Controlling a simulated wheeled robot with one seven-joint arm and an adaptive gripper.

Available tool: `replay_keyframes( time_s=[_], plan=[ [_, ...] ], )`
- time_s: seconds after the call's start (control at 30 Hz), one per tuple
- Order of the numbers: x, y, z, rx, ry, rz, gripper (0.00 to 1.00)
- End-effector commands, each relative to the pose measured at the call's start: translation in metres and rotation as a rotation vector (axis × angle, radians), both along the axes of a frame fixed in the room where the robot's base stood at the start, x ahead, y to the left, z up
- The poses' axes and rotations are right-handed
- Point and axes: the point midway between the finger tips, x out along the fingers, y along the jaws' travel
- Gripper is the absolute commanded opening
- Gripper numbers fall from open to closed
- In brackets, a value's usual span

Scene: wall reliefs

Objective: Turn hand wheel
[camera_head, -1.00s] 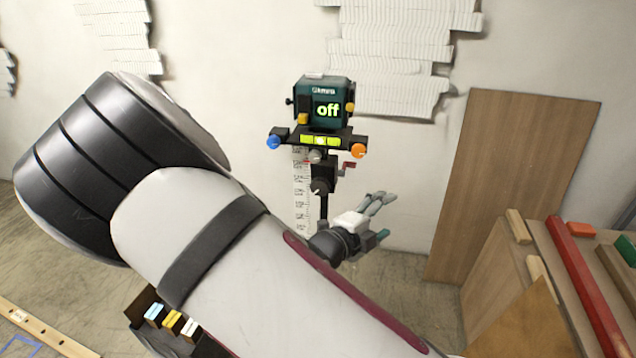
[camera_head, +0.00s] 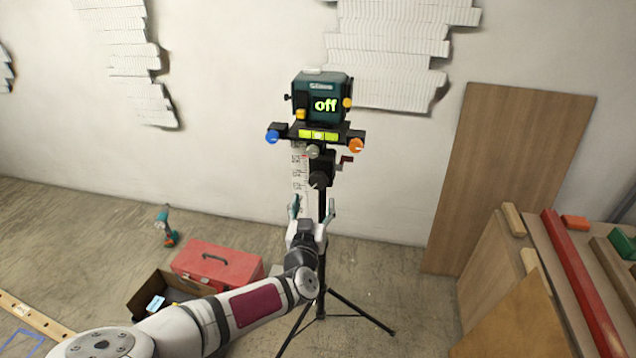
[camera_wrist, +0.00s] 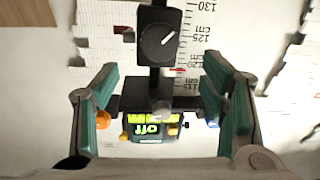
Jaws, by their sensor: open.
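A teal device (camera_head: 322,98) with a lit "off" display stands on a black tripod (camera_head: 321,270). Below it are a blue knob (camera_head: 272,136) at left, an orange knob (camera_head: 356,145) at right and a grey knob (camera_head: 313,151) in the middle. A black round knob (camera_head: 318,180) with a white mark and a dark red crank (camera_head: 346,160) sit lower. I cannot tell which is the hand wheel. My gripper (camera_head: 312,207) is open and empty, pointing up just below the black knob. In the wrist view, upside down, the black knob (camera_wrist: 157,42) shows between the fingers' lines.
A vertical scale (camera_head: 298,170) is beside the tripod post. A red toolbox (camera_head: 217,264), a dark open box (camera_head: 143,294) and a drill (camera_head: 166,226) are on the floor at left. Wooden boards (camera_head: 510,180) and a cluttered bench stand at right.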

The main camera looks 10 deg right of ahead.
Motion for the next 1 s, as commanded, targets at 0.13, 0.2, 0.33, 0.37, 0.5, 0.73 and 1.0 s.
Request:
replay_keyframes(
  time_s=[0.13,0.2,0.33,0.37,0.5,0.73,1.0],
  plan=[
    [0.030,-0.008,0.000,0.002,-0.002,-0.003,0.66],
    [0.044,-0.012,0.000,0.002,-0.002,-0.002,0.66],
    [0.066,-0.017,0.000,0.003,-0.002,-0.003,0.66],
    [0.070,-0.018,0.000,0.003,-0.002,-0.002,0.66],
    [0.086,-0.021,0.000,0.002,-0.001,-0.001,0.66],
    [0.096,-0.023,0.000,0.002,-0.001,-0.001,0.66],
    [0.096,-0.023,0.000,0.002,-0.001,-0.001,0.54]
  ],
)
